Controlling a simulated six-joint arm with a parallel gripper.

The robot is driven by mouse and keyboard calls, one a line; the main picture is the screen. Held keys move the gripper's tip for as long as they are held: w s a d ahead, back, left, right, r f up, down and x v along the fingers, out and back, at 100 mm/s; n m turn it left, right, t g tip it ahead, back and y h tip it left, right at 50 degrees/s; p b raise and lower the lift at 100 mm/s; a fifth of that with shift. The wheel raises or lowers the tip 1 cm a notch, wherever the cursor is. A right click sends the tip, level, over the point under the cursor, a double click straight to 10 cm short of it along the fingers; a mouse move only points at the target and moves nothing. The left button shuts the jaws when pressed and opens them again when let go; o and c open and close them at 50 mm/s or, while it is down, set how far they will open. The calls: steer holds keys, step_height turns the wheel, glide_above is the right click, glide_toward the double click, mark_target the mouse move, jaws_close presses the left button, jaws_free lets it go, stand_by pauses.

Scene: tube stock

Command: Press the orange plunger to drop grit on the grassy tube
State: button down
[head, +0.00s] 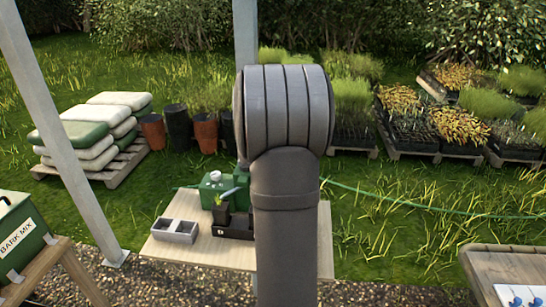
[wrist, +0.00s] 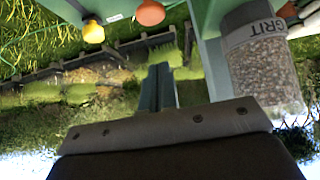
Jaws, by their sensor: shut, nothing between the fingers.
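The orange plunger (wrist: 150,12) shows at the top of the wrist view, on a green housing, with a yellow plunger (wrist: 93,31) to its left. A clear hopper marked GRIT (wrist: 262,75) holds grey-brown grit at the right. My gripper (wrist: 158,70) is shut and empty; in the picture its tips are below the orange plunger and appear apart from it. In the head view my arm hides the gripper and much of the bench. A small black tube with a green plant (head: 221,213) stands by the green unit (head: 217,187); I cannot tell whether it is the grassy tube.
A pale bench (head: 205,252) carries a grey two-cell tray (head: 175,231) and a black tray (head: 236,228). A green BARK MIX box (head: 22,235) stands at left. A grey post (head: 62,125) rises at left, and another wooden table (head: 500,265) is at right.

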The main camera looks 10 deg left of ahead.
steer(key=f, duration=0.2)
steer(key=w+f, duration=0.1)
steer(key=shift+w+f, duration=0.1)
steer(key=shift+f, duration=1)
steer(key=shift+f, duration=0.95)
steer(key=shift+r, duration=0.45)
step_height(320, 180, up, 4)
steer(key=shift+f, duration=0.1)
steer(key=v, duration=0.9)
steer(key=shift+s+r, duration=0.2)
steer(key=shift+s, duration=0.15)
